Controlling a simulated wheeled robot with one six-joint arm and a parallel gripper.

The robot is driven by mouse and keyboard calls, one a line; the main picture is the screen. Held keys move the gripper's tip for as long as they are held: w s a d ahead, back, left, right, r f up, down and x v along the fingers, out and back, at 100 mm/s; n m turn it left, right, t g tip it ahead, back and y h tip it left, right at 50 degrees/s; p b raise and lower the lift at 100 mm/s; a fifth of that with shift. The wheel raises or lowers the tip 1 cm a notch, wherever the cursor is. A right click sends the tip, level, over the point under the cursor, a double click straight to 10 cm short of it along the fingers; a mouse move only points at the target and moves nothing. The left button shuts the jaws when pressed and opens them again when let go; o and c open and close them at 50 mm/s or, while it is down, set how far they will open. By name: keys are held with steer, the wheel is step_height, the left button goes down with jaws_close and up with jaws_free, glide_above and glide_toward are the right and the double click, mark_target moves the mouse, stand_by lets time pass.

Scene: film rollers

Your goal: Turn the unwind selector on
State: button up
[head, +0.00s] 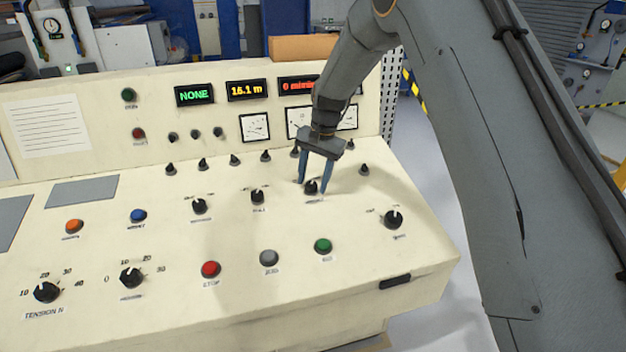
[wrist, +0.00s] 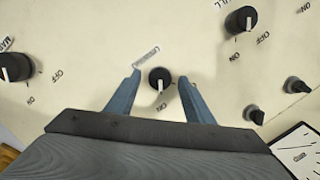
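My gripper (head: 313,188) is low over the sloping cream console with its two blue fingers apart. A black selector knob (head: 311,187) with a white pointer stands between the fingertips. In the wrist view this knob (wrist: 160,80) shows between the fingers (wrist: 160,75), with a gap on each side. Its white pointer aims down in that view, toward a mark that looks like ON. Its label is too small to read, so I cannot tell whether it is the unwind selector. Similar knobs (head: 257,196), (head: 199,206) stand left of it.
Another knob (head: 393,219) stands to the right. A row of small black knobs (head: 235,159) lies behind. Red (head: 211,269), grey (head: 269,258) and green (head: 323,246) buttons are in front. The upright panel holds a display (head: 194,95) reading NONE and meters.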

mark_target(317, 184)
steer(key=r, duration=0.2)
steer(key=d+r+b, duration=0.1)
steer(key=r, duration=0.2)
steer(key=r+b, duration=0.1)
steer(key=r, duration=0.1)
steer(key=shift+s+d+r, duration=0.1)
steer(key=shift+d+r, duration=0.05)
steer(key=shift+r, duration=0.2)
steer(key=s+d+f+n, duration=0.1)
steer(key=s+d+f, duration=0.1)
steer(key=s+d, duration=0.4)
steer(key=s+d+f+n+h, duration=0.1)
steer(key=s+d, duration=0.5)
steer(key=s, duration=1)
steer(key=s+d+f+n+h, duration=0.1)
steer(key=s+d+f+n, duration=0.2)
steer(key=s+d, duration=0.3)
steer(key=s, duration=0.5)
steer(key=shift+d+t, duration=0.15)
steer(key=shift+t, duration=0.15)
stand_by(0.8)
